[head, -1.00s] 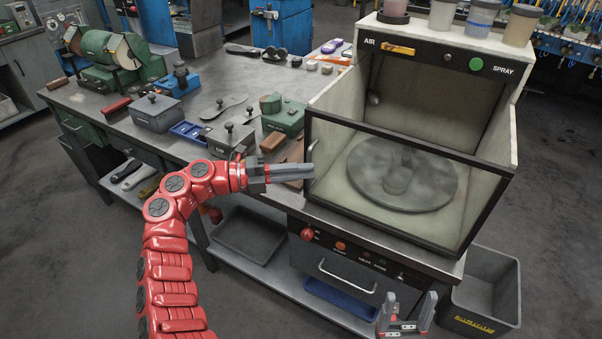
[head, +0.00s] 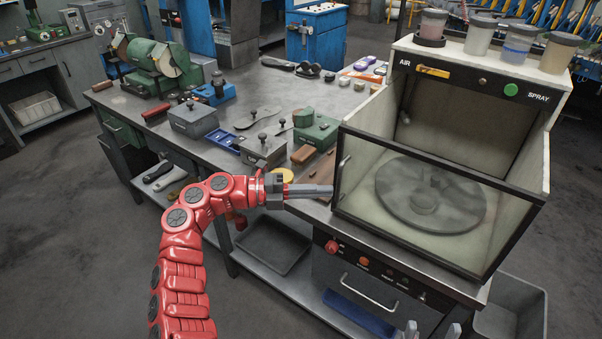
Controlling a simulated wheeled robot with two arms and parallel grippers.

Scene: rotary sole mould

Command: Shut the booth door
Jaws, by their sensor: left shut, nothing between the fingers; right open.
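The booth door (head: 441,164), a clear pane in a black frame, stands across the lower front of the spray booth (head: 520,178). A wide opening shows between its top bar and the black AIR/SPRAY panel. I cannot tell how the door is hinged. My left gripper (head: 331,190) is shut and empty, pointing right, with its tips at the left post of the door frame. I cannot tell whether they touch it. My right gripper (head: 431,331) is open at the bottom edge, below the booth front; only its fingertips show.
A round grey disc (head: 462,213) lies inside the booth. Several jars (head: 478,37) stand on top. The bench (head: 262,88) to the left carries metal blocks, a green box and a grinder. A drawer handle (head: 369,292) and knobs sit below the booth. A grey bin (head: 510,307) stands lower right.

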